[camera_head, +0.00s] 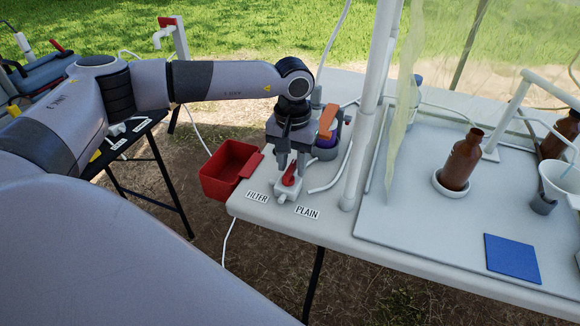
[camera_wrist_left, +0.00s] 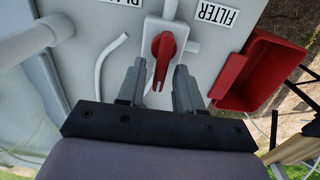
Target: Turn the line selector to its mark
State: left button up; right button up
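The line selector is a white valve body (camera_head: 287,194) with a red lever (camera_head: 289,178), near the table's front left corner. A FILTER label (camera_head: 257,196) and a PLAIN label (camera_head: 307,212) lie on either side of it. My left gripper (camera_head: 291,167) points down over the selector, open. In the left wrist view, the red lever (camera_wrist_left: 163,50) points toward the gripper, its free end between the two separated fingers (camera_wrist_left: 159,72). I cannot tell whether a finger touches it. My right gripper is not in view.
A red bin (camera_head: 229,172) hangs at the table edge left of the selector. A brown bottle (camera_head: 461,160) and a blue pad (camera_head: 512,258) are farther right.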

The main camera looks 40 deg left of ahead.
pick_arm(q)
grip_shut()
jog(key=n, duration=0.4)
jog(key=a+n, duration=0.1)
jog(key=shift+s+n+p, duration=0.3)
jog(key=shift+n+p, duration=0.1)
jog(key=n, duration=0.3)
jog(key=s+n+p, duration=0.1)
jog(key=n, duration=0.1)
jog(key=shift+a+n, duration=0.3)
